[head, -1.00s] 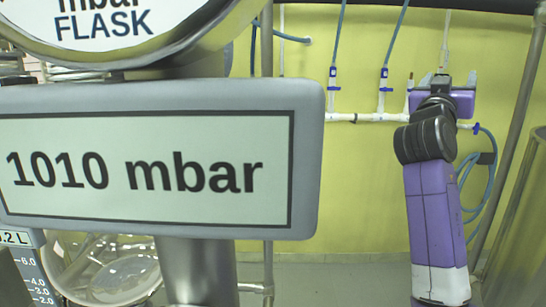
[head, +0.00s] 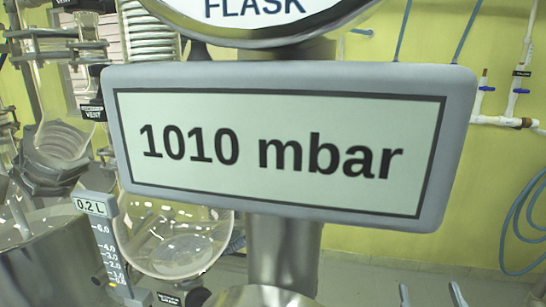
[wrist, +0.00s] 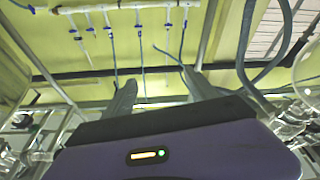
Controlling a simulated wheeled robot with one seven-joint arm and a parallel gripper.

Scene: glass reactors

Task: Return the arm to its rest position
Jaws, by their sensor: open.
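My gripper (wrist: 160,95) shows in the wrist view, with its two grey fingers apart and nothing between them. Beyond the fingers are the yellow-green wall and hanging blue hoses.
A grey display (head: 280,145) reading 1010 mbar stands close in front in the head view, under a round sign ending in FLASK (head: 255,12). Glassware (head: 170,240) with a 0.2 L level scale (head: 108,240) stands at left. White wall pipes (head: 505,122) and a coiled blue hose (head: 508,235) are at right.

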